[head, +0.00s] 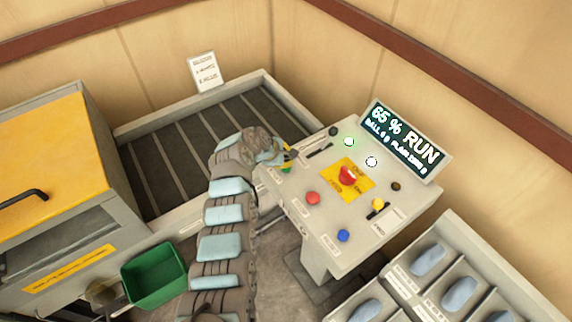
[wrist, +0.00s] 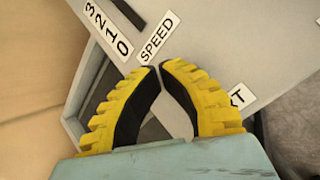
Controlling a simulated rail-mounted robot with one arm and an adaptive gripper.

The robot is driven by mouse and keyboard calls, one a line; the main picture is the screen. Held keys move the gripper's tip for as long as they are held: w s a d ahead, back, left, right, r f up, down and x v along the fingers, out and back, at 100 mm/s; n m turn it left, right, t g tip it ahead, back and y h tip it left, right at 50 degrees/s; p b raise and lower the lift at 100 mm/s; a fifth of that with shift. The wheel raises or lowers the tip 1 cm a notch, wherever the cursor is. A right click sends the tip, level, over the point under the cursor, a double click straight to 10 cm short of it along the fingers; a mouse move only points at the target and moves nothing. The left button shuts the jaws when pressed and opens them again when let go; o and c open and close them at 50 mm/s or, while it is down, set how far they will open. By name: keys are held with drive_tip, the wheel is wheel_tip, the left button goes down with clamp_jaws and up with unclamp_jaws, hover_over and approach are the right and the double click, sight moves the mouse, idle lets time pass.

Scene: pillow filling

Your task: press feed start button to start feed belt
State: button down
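The grey control console (head: 325,222) stands right of my arm in the head view. My gripper (head: 290,154) is over its left edge, with its fingertips close above a small green button (head: 286,169) that they partly cover. In the wrist view my gripper (wrist: 161,68) has its two yellow fingers with black pads brought together at the tips, with nothing seen between them. A SPEED label (wrist: 157,38) lies just beyond the tips. A label ending in "RT" (wrist: 238,97) is partly hidden behind the right finger. No button shows in the wrist view; contact cannot be told.
The console also has a red knob (head: 347,175) on a yellow plate, and red (head: 312,198), blue (head: 343,235) and yellow (head: 377,204) buttons. Its display (head: 404,139) reads 65 % RUN. A slatted belt (head: 170,150) lies behind my arm, a green bin (head: 154,275) at lower left.

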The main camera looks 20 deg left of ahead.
idle(0.3)
wheel_tip(320, 180, up, 5)
drive_tip(key=p, duration=0.4)
drive_tip(key=shift+f, duration=0.1)
idle(0.9)
